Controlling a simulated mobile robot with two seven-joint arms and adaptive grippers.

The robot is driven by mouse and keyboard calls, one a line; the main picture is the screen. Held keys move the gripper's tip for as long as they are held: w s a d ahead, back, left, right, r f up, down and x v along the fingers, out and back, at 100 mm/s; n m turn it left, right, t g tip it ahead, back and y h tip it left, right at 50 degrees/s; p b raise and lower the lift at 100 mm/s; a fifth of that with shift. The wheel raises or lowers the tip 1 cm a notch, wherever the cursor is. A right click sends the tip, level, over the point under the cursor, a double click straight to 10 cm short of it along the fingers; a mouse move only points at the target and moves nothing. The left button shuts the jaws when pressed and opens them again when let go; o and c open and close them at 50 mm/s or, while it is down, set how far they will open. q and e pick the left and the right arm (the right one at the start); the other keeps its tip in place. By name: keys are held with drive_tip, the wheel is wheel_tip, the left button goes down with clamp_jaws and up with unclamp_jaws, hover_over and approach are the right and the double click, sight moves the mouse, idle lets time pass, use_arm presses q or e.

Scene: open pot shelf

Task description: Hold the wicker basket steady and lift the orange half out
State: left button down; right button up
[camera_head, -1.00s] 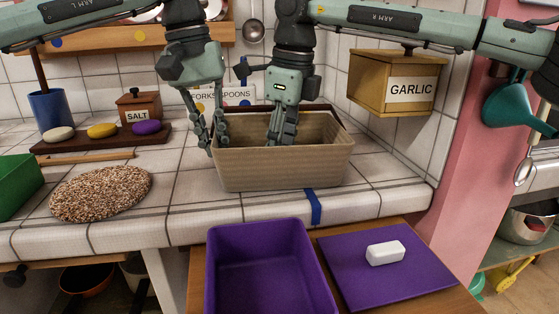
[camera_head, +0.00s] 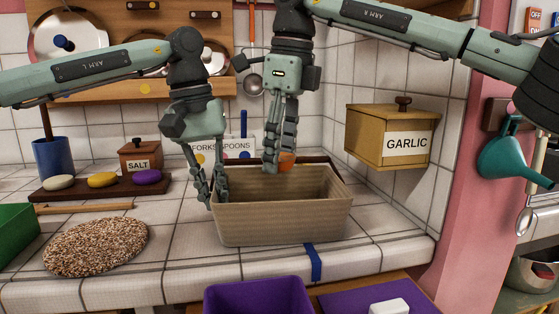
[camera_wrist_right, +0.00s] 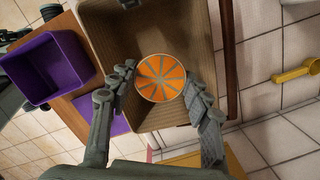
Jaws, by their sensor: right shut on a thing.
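The woven tan wicker basket (camera_head: 283,219) stands upright on the tiled counter. My right gripper (camera_head: 279,164) is shut on the orange half (camera_head: 287,160), at about the height of the basket's back rim in the head view. In the right wrist view the orange half (camera_wrist_right: 160,78) shows its cut face between the fingers, with the basket floor (camera_wrist_right: 152,36) behind it. My left gripper (camera_head: 214,198) is at the basket's left wall, with fingers on either side of it. Whether they press on the wall is unclear.
A purple bin (camera_head: 258,297) and a purple mat (camera_head: 340,302) with a white block (camera_head: 389,307) are below the counter front. A yellow GARLIC box (camera_head: 378,148) hangs at right. A speckled round mat (camera_head: 97,246) lies left. A utensil holder (camera_head: 215,148) stands behind.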

use_arm(q)
drive_tip(key=c, duration=1.5)
unclamp_jaws()
